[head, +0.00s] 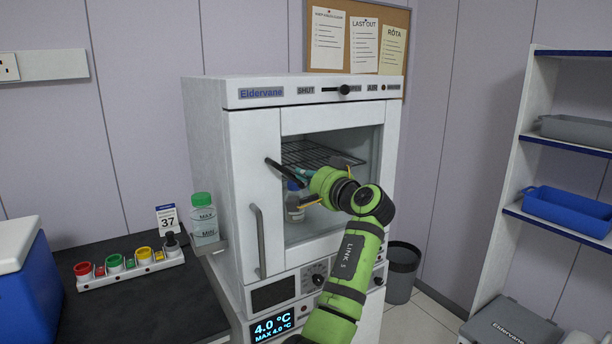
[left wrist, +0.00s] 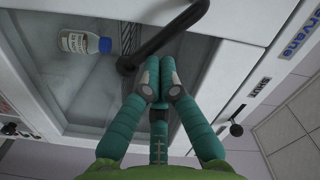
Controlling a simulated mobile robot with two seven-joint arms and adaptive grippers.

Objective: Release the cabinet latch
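The white cabinet (head: 255,160) has a door with a large window. The cabinet latch, a black lever (head: 279,168), sits on the door's left part and slants down to the right; it also shows in the left wrist view (left wrist: 152,45). My left gripper (head: 302,186) is in front of the window, at the lever's lower right. In the left wrist view its teal fingers (left wrist: 160,80) come together right beside the lever, with nothing seen between them. I cannot tell whether they touch the lever. The door looks closed. My right gripper is not in view.
A grey vertical handle (head: 260,241) is below the lever. A slider knob (head: 344,89) sits on the top panel. A blue-capped bottle (left wrist: 85,43) stands behind the window. A green-capped bottle (head: 204,218) is at the cabinet's left side. Shelves (head: 532,139) stand at right.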

